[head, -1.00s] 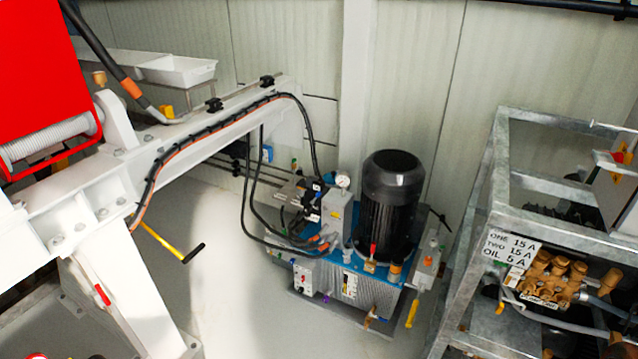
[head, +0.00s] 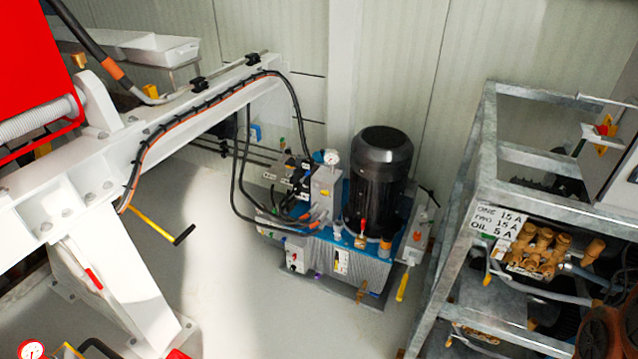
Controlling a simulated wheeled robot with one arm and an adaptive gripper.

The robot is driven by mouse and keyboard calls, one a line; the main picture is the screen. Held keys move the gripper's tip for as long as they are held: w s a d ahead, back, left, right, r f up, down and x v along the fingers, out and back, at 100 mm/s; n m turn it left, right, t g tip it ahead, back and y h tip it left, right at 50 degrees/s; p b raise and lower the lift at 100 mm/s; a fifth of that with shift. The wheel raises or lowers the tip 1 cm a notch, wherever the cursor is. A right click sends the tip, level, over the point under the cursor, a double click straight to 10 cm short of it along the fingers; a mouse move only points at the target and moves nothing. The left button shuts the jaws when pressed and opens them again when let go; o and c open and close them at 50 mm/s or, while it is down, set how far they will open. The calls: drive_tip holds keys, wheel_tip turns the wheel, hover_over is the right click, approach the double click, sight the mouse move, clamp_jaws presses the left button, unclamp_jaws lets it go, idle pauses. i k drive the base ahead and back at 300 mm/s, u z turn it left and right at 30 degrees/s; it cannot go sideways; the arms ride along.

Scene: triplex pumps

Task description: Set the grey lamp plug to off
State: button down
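I cannot make out a grey lamp plug for certain in the head view. A small pale box with tiny coloured parts (head: 296,257) is on the front of the hydraulic unit, too small to read. A grey box (head: 416,236) stands at the unit's right side. My gripper is not in view.
The unit's black motor (head: 378,190) stands on a blue-topped tank (head: 355,268). A white steel beam (head: 150,150) with cables fills the left. A galvanised frame with brass pumps (head: 545,250) and a sign (head: 497,222) stands right. Bare floor (head: 235,310) lies between.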

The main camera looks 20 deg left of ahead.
sight(298, 158)
drive_tip(key=u, duration=1.3)
drive_tip(key=i, duration=2.3)
drive_tip(key=u, duration=0.65)
